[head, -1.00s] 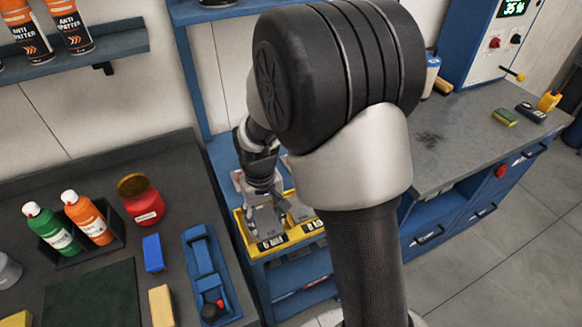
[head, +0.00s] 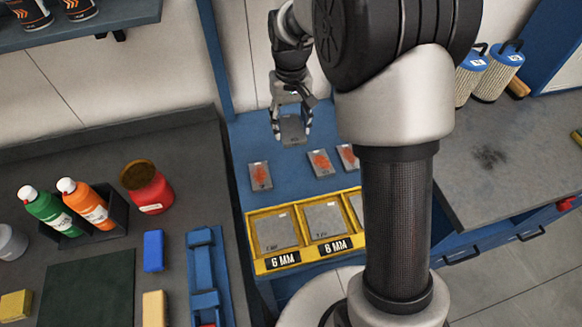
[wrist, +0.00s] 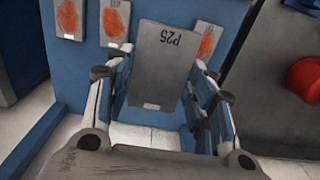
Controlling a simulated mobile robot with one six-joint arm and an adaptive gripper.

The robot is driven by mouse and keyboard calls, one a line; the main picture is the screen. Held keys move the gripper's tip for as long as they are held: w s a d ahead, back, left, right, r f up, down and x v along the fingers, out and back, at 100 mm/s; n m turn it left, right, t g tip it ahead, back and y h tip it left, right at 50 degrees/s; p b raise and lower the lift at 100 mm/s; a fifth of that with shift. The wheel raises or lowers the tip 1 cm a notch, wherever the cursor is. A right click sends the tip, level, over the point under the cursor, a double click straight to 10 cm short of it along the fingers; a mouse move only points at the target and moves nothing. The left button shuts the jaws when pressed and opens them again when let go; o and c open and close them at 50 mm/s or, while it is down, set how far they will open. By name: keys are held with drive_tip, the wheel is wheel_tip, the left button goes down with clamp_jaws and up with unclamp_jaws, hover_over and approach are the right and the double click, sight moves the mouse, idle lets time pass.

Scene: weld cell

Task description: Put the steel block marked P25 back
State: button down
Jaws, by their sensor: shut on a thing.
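The steel block marked P25 (wrist: 165,62) is a flat grey plate; its mark reads upside down in the wrist view. My gripper (head: 292,132) is shut on it, one finger at each side. In the head view the grey block (head: 292,128) is between the fingertips, over the back of the blue shelf (head: 225,195). Whether it touches the shelf is unclear. In front is a yellow tray (head: 252,240) with compartments labelled 6 MM and 8 MM, each containing a grey plate. A further compartment is partly hidden by my arm.
Red-marked grey plates lie on the shelf: one at left (head: 260,176), one in the middle (head: 320,163), one at right (head: 348,157). The dark bench at left holds bottles and a red jar (head: 145,190). A grey bench (head: 510,150) stands at right.

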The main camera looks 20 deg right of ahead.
sight(291, 172)
wheel_tip(291, 172, down, 18)
drive_tip(key=b, duration=0.4)
drive_tip(key=shift+w+b, duration=0.1)
drive_tip(key=shift+b, duration=0.25)
drive_tip(key=shift+r, duration=0.1)
drive_tip(key=c, duration=0.7)
unclamp_jaws()
drive_tip(key=shift+f, duration=0.2)
